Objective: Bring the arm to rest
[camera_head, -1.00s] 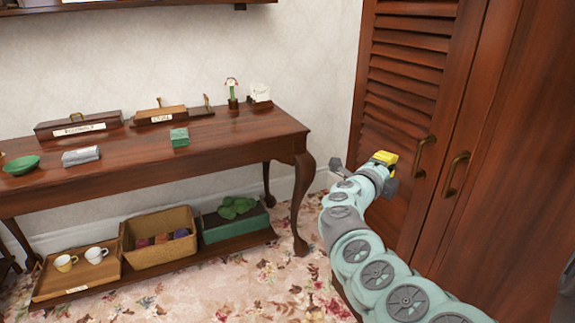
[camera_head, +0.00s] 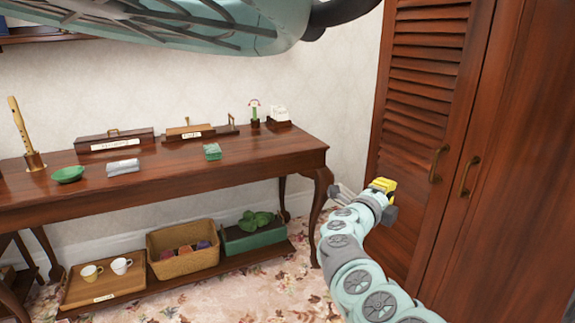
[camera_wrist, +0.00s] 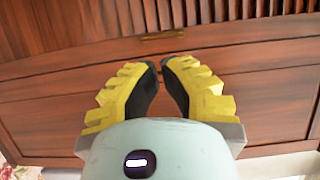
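My arm (camera_head: 360,283) reaches up from the bottom right in the head view, in front of the dark wooden cabinet. My gripper (camera_head: 383,185), with yellow fingers, is at its end, between the table's right end and the cabinet doors. In the wrist view, my gripper (camera_wrist: 160,66) has two yellow fingers with black pads. The tips lean towards each other with a narrow gap. Nothing is held between them. Brown wood with a brass handle (camera_wrist: 162,35) lies beyond the tips.
The cabinet (camera_head: 425,130) stands close on the right, its handles (camera_head: 439,163) sticking out. A wooden table (camera_head: 240,165) on the left holds small items, with a basket (camera_head: 178,266) and tray (camera_head: 80,298) on its lower shelf. A large teal part crosses the top.

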